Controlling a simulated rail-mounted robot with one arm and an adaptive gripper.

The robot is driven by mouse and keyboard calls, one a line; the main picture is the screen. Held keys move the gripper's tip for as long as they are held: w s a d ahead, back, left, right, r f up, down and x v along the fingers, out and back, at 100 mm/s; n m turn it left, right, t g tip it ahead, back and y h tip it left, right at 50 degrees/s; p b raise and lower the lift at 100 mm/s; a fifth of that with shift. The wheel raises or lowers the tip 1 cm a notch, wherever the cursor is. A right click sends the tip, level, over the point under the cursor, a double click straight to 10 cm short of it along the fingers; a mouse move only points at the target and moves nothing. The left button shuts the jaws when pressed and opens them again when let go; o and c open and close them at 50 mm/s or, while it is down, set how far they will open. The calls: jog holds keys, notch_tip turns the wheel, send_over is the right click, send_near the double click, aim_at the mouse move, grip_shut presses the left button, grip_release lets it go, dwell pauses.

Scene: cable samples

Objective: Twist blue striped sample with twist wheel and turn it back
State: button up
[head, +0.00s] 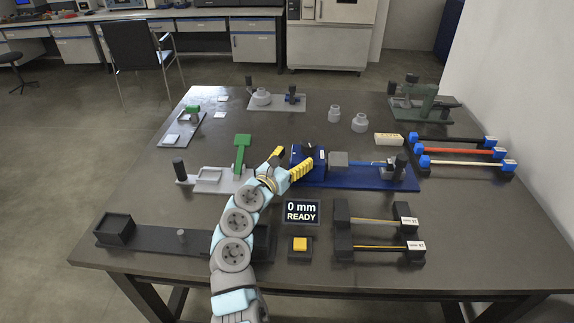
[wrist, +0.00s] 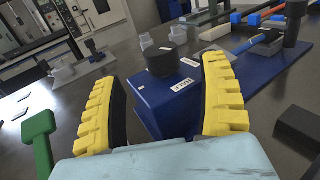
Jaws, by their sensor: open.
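My gripper (head: 293,156) is open, its yellow fingers at the left end of a blue fixture (head: 345,180). In the wrist view, the fingers stand either side of a labelled blue block (wrist: 178,105). A dark round piece (wrist: 165,60), perhaps the twist wheel, shows at the block's top between the fingers, and nothing is visibly gripped. A thin blue sample (head: 367,163) runs from the grey block (head: 337,158) to the right end of the fixture.
A green lever (head: 241,150) stands on a light plate left of my gripper. A display (head: 300,212) reads "0 mm READY" above a yellow button (head: 299,244). Black, red and white samples (head: 462,152) lie at right.

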jog(key=shift+v, duration=1.9)
